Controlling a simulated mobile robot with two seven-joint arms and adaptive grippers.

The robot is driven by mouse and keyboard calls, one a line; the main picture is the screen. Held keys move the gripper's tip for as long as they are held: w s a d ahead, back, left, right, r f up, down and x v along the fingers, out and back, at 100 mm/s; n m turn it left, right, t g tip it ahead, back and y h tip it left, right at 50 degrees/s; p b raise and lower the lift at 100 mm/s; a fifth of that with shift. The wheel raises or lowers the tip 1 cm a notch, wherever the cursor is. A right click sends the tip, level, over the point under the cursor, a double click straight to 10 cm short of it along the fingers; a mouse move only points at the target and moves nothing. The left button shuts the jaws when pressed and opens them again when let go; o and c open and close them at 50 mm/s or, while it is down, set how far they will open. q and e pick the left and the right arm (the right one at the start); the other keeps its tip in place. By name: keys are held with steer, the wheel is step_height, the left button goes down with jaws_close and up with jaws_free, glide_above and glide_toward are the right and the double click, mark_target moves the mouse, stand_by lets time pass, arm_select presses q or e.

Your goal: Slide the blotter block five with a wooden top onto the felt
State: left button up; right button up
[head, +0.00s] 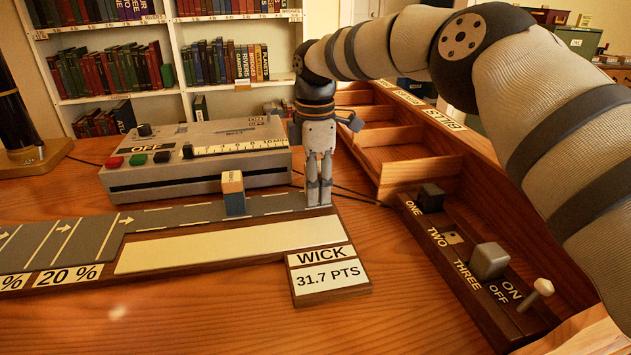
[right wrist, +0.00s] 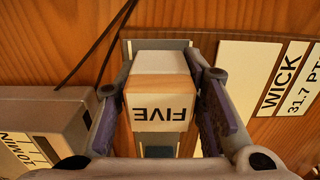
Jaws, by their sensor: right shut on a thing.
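In the right wrist view, a block marked FIVE (right wrist: 160,112), with a wooden band and white faces, sits between the fingers of my right gripper (right wrist: 160,90). My right gripper (head: 319,196) is shut on it, low at the right end of the grey arrow-marked track (head: 180,216); in the head view the fingers hide the block. A second block (head: 233,192), with a wooden top and a blue lower part, stands on the track to the left, apart from my gripper. A pale strip (head: 230,245) lies in front. I cannot tell which strip is the felt. My left gripper is not in view.
A grey console (head: 195,165) with buttons and a scale stands behind the track. The WICK sign (head: 322,275) is in front of my gripper. A wooden tray (head: 420,160) and a dark switch panel (head: 465,265) are at the right. The front left desk is clear.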

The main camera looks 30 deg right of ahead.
steer(key=o, duration=1.3)
steer(key=shift+c, duration=0.2)
steer(key=shift+r, duration=0.1)
step_height(320, 180, up, 12)
steer(key=shift+f, duration=0.1)
